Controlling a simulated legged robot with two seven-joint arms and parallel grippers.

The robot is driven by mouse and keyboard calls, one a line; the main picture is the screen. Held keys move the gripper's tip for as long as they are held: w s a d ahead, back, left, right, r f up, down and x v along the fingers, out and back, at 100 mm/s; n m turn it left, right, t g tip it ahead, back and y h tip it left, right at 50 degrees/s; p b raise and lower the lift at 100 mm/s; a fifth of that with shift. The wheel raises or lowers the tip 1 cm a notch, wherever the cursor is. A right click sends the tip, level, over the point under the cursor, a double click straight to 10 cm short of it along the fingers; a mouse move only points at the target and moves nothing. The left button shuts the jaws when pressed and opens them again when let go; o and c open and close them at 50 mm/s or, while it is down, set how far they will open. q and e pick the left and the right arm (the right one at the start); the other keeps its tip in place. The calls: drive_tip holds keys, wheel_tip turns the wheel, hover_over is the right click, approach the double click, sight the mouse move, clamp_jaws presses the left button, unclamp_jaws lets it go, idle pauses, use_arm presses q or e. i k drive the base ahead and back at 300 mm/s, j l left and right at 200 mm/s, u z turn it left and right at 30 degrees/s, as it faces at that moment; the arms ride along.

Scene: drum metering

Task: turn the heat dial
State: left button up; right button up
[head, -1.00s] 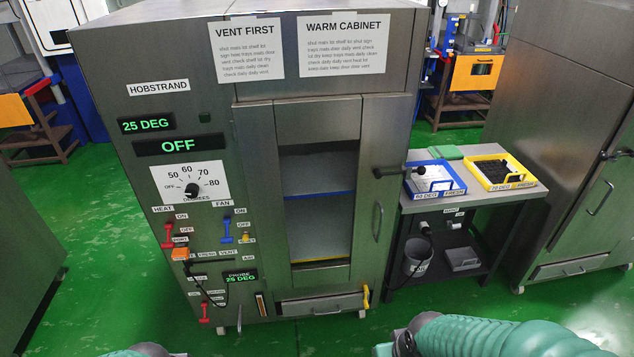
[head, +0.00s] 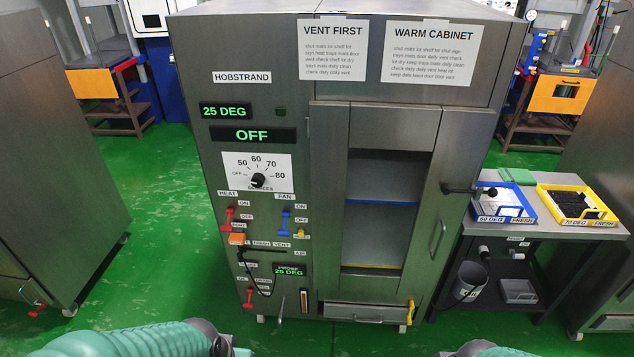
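The heat dial is a round black knob (head: 258,180) on a white scale plate marked OFF, 50, 60, 70 and 80 degrees, on the left of the cabinet front. Its exact pointer setting is too small to tell. Above it the displays read 25 DEG (head: 226,111) and OFF (head: 252,135). A red HEAT switch (head: 229,218) and a blue FAN switch (head: 285,222) sit below the dial. Parts of my two arms show at the bottom edge, well below and apart from the dial. Neither gripper's fingers are in view.
The warm cabinet (head: 405,130) has a window, shelves inside and a door handle at the right. A side table (head: 545,232) holds a blue tray (head: 502,203) and a yellow tray (head: 578,205). Another steel cabinet (head: 55,150) stands at left. Green floor lies open between them.

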sight(258, 180)
drive_tip(key=i+j+u, duration=0.2)
drive_tip(key=j, duration=0.25)
drive_tip(key=j+u, duration=0.15)
drive_tip(key=j, duration=0.25)
drive_tip(key=i+j+u, duration=0.2)
drive_tip(key=j, duration=0.2)
